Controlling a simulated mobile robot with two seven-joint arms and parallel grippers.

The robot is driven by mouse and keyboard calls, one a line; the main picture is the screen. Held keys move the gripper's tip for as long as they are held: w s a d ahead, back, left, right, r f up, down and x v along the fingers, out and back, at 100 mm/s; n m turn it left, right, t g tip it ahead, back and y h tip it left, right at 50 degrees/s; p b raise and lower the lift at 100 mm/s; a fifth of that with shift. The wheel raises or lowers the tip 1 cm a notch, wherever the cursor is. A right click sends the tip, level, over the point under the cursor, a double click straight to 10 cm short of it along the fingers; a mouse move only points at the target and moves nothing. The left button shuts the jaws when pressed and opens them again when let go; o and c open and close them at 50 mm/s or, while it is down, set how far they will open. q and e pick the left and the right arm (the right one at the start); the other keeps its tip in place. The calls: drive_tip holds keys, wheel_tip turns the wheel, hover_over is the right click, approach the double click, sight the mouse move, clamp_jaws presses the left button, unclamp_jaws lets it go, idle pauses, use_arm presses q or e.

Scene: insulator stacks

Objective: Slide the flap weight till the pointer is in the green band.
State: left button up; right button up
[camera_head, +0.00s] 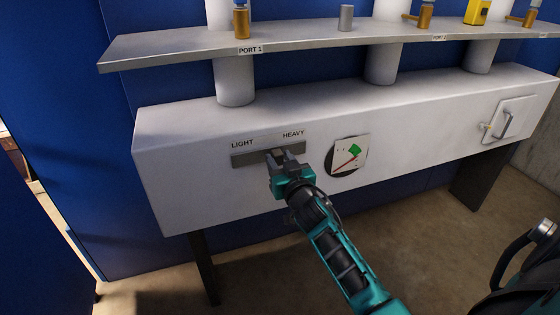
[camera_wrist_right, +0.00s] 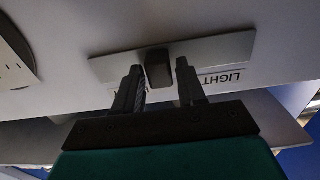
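The flap weight is a dark knob (camera_wrist_right: 158,69) on a grey slide plate (camera_head: 243,159) marked LIGHT at left and HEAVY at right. It sits near the plate's middle, slightly toward HEAVY. My right gripper (camera_head: 285,156) is at the plate. In the right wrist view its fingers (camera_wrist_right: 160,72) stand on either side of the knob, with narrow gaps showing, and hide much of it in the head view. The dial (camera_head: 343,162) is right of the plate. Its green band (camera_head: 355,150) is at upper right; the red pointer (camera_head: 346,161) lies below and left of it. My left gripper is out of view.
The plate and dial are on the front of a long white box (camera_head: 185,180). A shelf (camera_head: 170,47) with PORT labels and brass fittings runs above it. A small hatch with a handle (camera_head: 507,123) is at the right. Floor below is open.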

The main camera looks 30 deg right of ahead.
sight(261, 155)
clamp_jaws()
idle(0.3)
drive_tip(key=shift+w+a, duration=0.2)
drive_tip(key=shift+a, duration=0.7)
drive_tip(key=shift+w+a, duration=0.2)
drive_tip(key=shift+a, duration=0.65)
drive_tip(key=shift+o, duration=1.4)
unclamp_jaws()
